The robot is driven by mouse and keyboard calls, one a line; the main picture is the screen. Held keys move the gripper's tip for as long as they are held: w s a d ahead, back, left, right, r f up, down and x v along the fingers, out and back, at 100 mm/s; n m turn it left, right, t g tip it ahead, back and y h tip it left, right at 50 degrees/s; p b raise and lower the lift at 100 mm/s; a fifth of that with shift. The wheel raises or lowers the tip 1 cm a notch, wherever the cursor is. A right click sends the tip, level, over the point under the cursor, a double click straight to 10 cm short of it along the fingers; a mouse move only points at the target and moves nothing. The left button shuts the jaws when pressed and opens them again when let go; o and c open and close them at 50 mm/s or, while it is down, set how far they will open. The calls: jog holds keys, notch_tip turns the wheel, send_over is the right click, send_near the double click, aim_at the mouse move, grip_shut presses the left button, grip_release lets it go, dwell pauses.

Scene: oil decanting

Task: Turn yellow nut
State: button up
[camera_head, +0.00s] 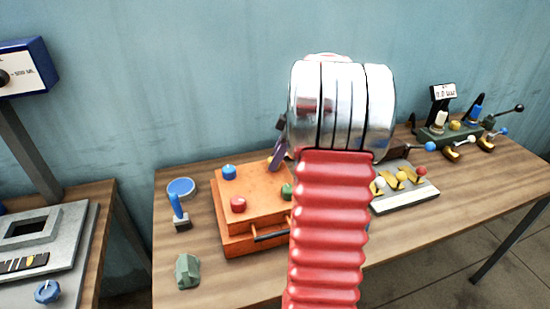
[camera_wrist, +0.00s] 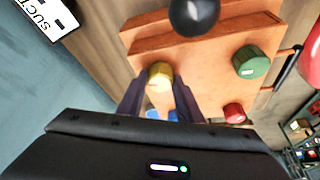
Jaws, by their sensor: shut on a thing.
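The yellow nut (camera_wrist: 160,76) stands on top of the orange box (camera_wrist: 205,65) in the wrist view, between my gripper's two dark fingers. My gripper (camera_wrist: 160,88) is shut on it, with one finger on each side. In the head view the orange box (camera_head: 225,240) sits on the wooden table, and my gripper (camera_head: 277,150) reaches down to its back right part. Only a sliver of the yellow nut (camera_head: 270,160) shows there; my gripper and arm hide most of that area.
On the same box are a blue knob (camera_head: 229,172), a red knob (camera_head: 238,204) and a green knob (camera_head: 287,190). A black ball (camera_wrist: 193,16) is near the nut in the wrist view. A blue-handled tool (camera_head: 179,210) and a grey-green block (camera_head: 187,271) lie left of the box.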

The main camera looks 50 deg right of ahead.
jog(key=m+h, duration=0.1)
jog(key=m, duration=0.2)
jog(key=m+t+h, duration=0.1)
jog(key=m, duration=0.3)
jog(key=shift+a+r+h, duration=0.1)
jog(key=shift+a+h, duration=0.05)
jog(key=shift+h, duration=0.15)
jog(key=m, duration=0.2)
jog(key=m+h, duration=0.1)
jog(key=m, duration=0.1)
jog(key=m+h, duration=0.1)
jog(key=m, duration=0.1)
jog(key=shift+w+a+m+g, duration=0.1)
jog(key=shift+a+m+g, duration=0.15)
jog(key=shift+m+g, duration=0.05)
jog(key=m+h, duration=0.1)
jog(key=m, duration=0.1)
jog(key=m+g, duration=0.1)
jog(key=m, duration=0.1)
jog(key=shift+w+a+h, duration=0.1)
jog(key=shift+a+h, duration=0.05)
jog(key=shift+h, duration=0.25)
jog(key=shift+w+a+m+g, duration=0.15)
jog(key=shift+m+g, duration=0.45)
jog(key=shift+m, duration=1.2)
jog(key=shift+m+h, duration=0.3)
jog(key=o, duration=1)
jog(key=shift+o, duration=0.2)
